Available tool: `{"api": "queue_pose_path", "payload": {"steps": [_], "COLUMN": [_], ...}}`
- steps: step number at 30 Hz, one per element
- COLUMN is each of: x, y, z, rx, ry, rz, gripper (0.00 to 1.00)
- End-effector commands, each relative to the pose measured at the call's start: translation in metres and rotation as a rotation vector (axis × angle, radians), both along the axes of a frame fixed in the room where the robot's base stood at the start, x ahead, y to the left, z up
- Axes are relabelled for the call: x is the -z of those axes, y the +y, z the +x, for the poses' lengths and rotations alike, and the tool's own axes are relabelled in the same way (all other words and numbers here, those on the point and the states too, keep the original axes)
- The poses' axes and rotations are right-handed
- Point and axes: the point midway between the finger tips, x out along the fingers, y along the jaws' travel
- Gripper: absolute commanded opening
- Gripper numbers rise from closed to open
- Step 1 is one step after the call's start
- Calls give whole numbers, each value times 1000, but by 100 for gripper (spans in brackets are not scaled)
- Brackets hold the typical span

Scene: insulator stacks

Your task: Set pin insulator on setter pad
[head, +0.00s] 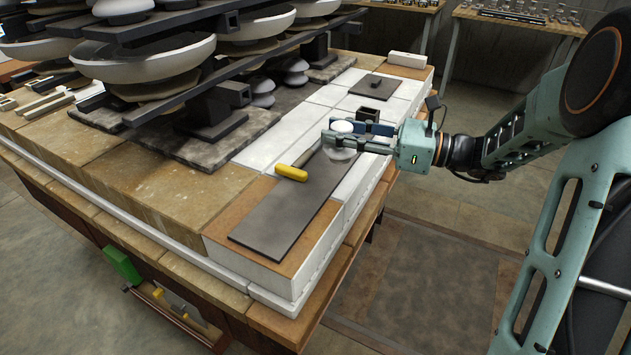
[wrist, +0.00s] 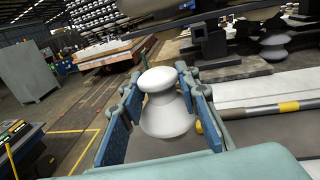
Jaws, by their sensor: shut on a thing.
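The white pin insulator (head: 341,153) is upright between the blue-padded fingers of my gripper (head: 331,130), over the far end of a long dark grey slab (head: 285,208). In the wrist view the pin insulator (wrist: 166,112) shows a rounded head, a narrow neck and a flared skirt, with a finger on each side. I cannot tell whether its base touches the slab. A smaller dark square plate (head: 385,92) with a raised piece on it lies farther back; I cannot tell for sure which is the setter pad.
A yellow-handled tool (head: 291,172) lies beside the slab's left edge. A small dark open box (head: 368,113) stands just behind my gripper, and a white block (head: 407,59) at the far corner. Racks of large insulators (head: 145,65) rise on the left. The slab's near part is clear.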

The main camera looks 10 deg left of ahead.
Motion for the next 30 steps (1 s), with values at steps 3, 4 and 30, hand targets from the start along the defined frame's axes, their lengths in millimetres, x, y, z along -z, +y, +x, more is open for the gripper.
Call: {"api": "queue_pose_path", "payload": {"steps": [3,4,30], "x": [-6,-6,79], "y": [14,18,123], "z": [-4,-6,-70], "rx": [-28,-31,-30], "ry": [-1,0,1], "rz": [1,2,3], "gripper": [0,0,0]}}
